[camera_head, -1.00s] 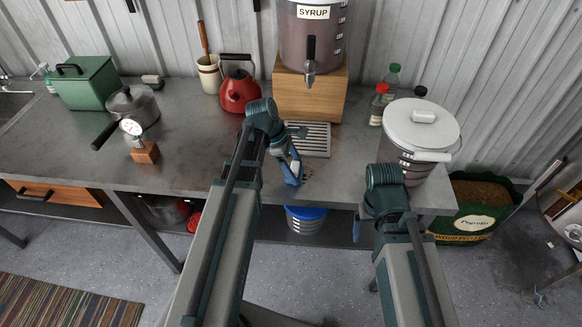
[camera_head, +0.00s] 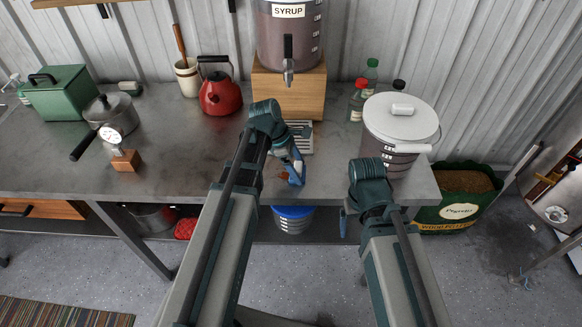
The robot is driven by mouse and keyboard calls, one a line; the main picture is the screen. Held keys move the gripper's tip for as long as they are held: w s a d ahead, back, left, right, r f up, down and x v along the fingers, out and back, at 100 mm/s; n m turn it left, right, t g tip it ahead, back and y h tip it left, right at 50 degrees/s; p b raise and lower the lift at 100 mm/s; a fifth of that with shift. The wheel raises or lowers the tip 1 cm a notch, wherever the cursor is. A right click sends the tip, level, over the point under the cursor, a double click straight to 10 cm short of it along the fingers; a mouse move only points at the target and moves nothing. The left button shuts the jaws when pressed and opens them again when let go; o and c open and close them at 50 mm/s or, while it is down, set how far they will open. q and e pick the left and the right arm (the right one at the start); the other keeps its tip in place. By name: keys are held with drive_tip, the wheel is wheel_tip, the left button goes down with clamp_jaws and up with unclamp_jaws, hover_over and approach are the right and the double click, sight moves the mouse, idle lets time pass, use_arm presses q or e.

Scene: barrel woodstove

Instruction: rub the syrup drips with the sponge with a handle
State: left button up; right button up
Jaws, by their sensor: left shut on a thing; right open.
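My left gripper (camera_head: 290,160) is shut on a blue handled tool, which I take to be the sponge with a handle (camera_head: 297,174). It is held low at the counter's front part, in front of the drip grate. The gripper hides much of it, and I cannot tell whether its pad touches the counter. Small brown specks, the syrup drips (camera_head: 283,175), show on the grey counter just left of the sponge; others may be hidden. My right gripper (camera_head: 345,222) is open and empty near the counter's front edge, below the lidded bucket.
The syrup dispenser (camera_head: 290,38) stands on a wooden block (camera_head: 302,95) behind the drip grate (camera_head: 305,146). A red kettle (camera_head: 221,97) is behind left, a lidded bucket (camera_head: 388,140) and bottles (camera_head: 358,100) right.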

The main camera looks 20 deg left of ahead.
sight(286, 176)
use_arm(q)
drive_tip(key=shift+d+r, duration=0.1)
idle(0.3)
drive_tip(key=shift+s+a, duration=0.25)
drive_tip(key=shift+a, duration=0.65)
drive_tip(key=shift+s+a, duration=0.2)
drive_tip(key=shift+a, duration=0.7)
drive_tip(key=shift+a, duration=0.1)
drive_tip(key=shift+s+a, duration=0.2)
drive_tip(key=shift+a, duration=0.65)
drive_tip(key=shift+s+a, duration=0.2)
drive_tip(key=shift+a, duration=0.65)
wheel_tip(286, 176, up, 6)
drive_tip(key=p, duration=0.6)
